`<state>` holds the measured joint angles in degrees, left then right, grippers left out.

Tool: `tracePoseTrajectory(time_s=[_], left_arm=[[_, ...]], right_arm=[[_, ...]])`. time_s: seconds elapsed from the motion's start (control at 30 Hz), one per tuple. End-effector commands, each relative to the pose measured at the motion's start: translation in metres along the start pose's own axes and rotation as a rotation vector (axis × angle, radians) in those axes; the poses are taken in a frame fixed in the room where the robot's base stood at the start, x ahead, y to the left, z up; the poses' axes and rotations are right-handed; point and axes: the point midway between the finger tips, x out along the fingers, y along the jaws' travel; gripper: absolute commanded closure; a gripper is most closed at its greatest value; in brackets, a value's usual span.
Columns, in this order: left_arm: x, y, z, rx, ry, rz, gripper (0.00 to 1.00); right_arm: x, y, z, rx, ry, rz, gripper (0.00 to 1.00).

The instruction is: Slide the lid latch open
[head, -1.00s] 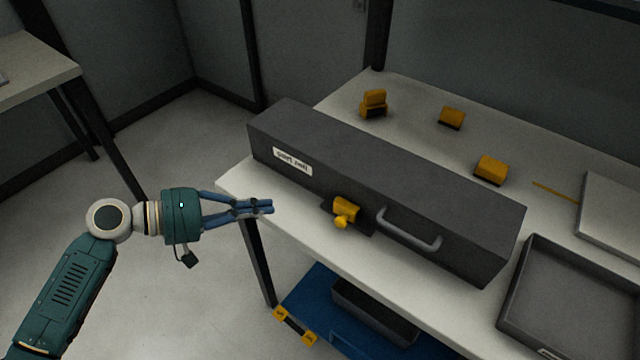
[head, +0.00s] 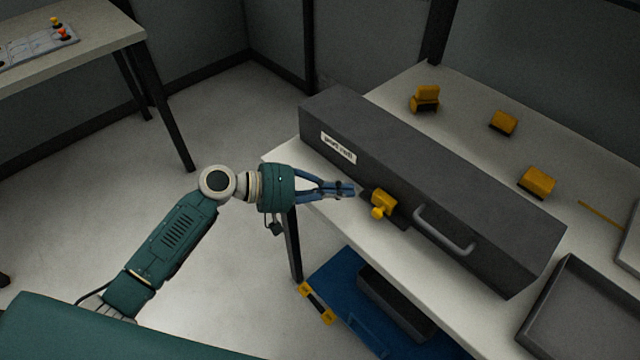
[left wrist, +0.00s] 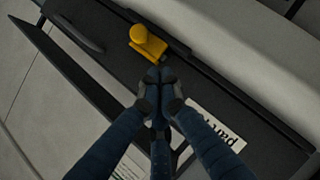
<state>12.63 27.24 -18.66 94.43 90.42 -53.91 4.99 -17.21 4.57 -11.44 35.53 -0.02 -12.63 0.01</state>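A long dark grey box (head: 450,190) with a closed lid lies on the white workbench. Its yellow lid latch (head: 382,203) sits on a dark plate on the front face, left of the grey handle (head: 443,232). The latch (left wrist: 147,42) also shows in the left wrist view, just beyond my fingertips. My left gripper (head: 350,190) has its blue fingers together with nothing visible between them. Its tips (left wrist: 158,78) are close to the latch; I cannot tell whether they touch it. My right gripper is not in view.
Yellow blocks (head: 503,123) and a yellow strip lie behind the box. An open grey tray (head: 590,310) stands at the right. A blue lower shelf (head: 340,290) holds a dark bin. Another table (head: 100,45) stands at the left; floor between is clear.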

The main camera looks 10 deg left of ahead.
Motion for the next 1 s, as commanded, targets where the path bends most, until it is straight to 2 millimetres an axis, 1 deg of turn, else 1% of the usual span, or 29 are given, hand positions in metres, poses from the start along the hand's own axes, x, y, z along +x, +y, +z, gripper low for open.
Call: tracePoseTrajectory(time_s=[0.03,0.13,0.3,0.47,0.77,0.87,1.0], left_arm=[[0.010,0.004,-0.001,-0.001,-0.001,0.002,1.00],[0.019,0.003,0.014,-0.003,-0.003,0.000,1.00],[0.031,0.001,0.025,-0.002,0.000,-0.001,1.00],[0.035,0.000,0.028,0.000,0.001,0.000,1.00],[0.035,0.000,0.029,0.000,0.000,0.000,1.00],[0.040,0.005,0.037,-0.001,-0.003,-0.001,1.00],[0.050,0.016,0.054,-0.001,-0.003,0.001,1.00]], right_arm=[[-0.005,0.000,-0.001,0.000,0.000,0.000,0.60],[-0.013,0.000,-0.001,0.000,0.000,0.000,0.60],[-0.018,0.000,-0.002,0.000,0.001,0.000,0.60],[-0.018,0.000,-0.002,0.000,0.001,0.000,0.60],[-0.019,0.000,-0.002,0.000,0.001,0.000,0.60],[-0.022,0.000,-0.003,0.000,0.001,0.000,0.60],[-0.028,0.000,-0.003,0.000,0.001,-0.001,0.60]])
